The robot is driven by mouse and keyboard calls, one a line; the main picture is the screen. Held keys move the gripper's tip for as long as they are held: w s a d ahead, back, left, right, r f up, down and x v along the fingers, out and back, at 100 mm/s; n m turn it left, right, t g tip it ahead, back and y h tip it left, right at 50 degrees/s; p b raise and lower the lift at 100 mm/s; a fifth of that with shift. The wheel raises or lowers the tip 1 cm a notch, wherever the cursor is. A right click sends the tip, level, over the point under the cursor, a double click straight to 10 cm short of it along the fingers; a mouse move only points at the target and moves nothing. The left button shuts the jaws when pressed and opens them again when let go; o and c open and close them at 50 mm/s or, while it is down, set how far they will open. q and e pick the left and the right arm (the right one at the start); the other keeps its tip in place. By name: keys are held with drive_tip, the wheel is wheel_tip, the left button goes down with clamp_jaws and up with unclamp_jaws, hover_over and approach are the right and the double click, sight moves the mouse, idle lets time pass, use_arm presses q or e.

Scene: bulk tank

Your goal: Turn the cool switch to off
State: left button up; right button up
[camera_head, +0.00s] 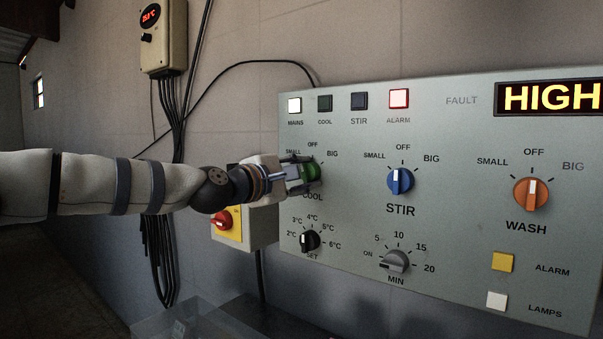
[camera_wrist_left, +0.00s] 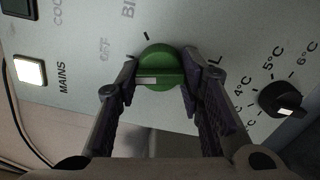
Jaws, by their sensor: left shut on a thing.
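The green cool switch (camera_head: 313,171) is a round knob on the left part of the panel, with SMALL, OFF and BIG around it. My left gripper (camera_head: 300,172) reaches it from the left. In the left wrist view the knob (camera_wrist_left: 160,60) sits between the two fingers of the gripper (camera_wrist_left: 158,84), which are shut on its sides. Its white pointer mark faces left there, toward the side with the faded OFF label; a finger hides the SMALL side, so I cannot tell its exact setting. My right gripper is not in view.
The grey panel (camera_head: 450,130) also bears a blue stir knob (camera_head: 400,181), an orange wash knob (camera_head: 531,194), a black set knob (camera_head: 310,240) and a grey minutes knob (camera_head: 395,262). A red rotary switch (camera_head: 222,221) is below my arm. The mains lamp (camera_head: 295,105) is lit.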

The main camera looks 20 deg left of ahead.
use_arm(q)
drive_tip(key=shift+m, duration=1.6)
drive_tip(key=o, duration=1.2)
drive_tip(key=shift+c, duration=0.2)
drive_tip(key=v, duration=1.2)
